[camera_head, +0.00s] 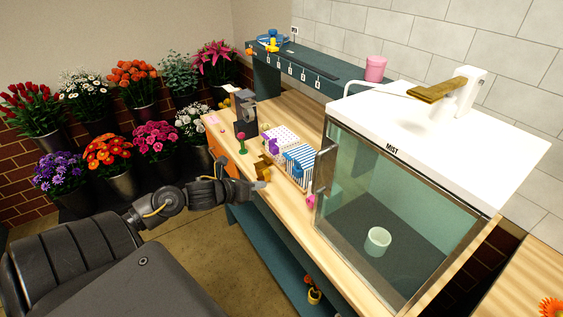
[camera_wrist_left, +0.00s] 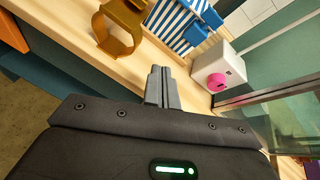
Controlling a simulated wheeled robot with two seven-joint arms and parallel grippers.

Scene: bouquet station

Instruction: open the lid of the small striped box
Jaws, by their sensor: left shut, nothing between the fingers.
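The small box with blue and white stripes (camera_head: 300,160) stands on the wooden bench, beside a white box with purple dots (camera_head: 279,139). In the left wrist view the striped box (camera_wrist_left: 178,28) is at the top, with blue parts along its upper edge. I cannot tell for sure whether its lid is closed. My left gripper (camera_head: 262,185) is at the front edge of the bench, in front of the striped box and apart from it. In the left wrist view its fingers (camera_wrist_left: 161,75) are together and empty, pointing toward the box. My right gripper is out of view.
A gold ribbon-like item (camera_wrist_left: 122,30) stands left of the fingers. A white block with a pink round part (camera_wrist_left: 218,72) is to the right. The glass mist cabinet (camera_head: 385,210) holds a pale cup (camera_head: 377,241). A tape dispenser (camera_head: 244,112) stands farther back on the bench (camera_head: 222,128).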

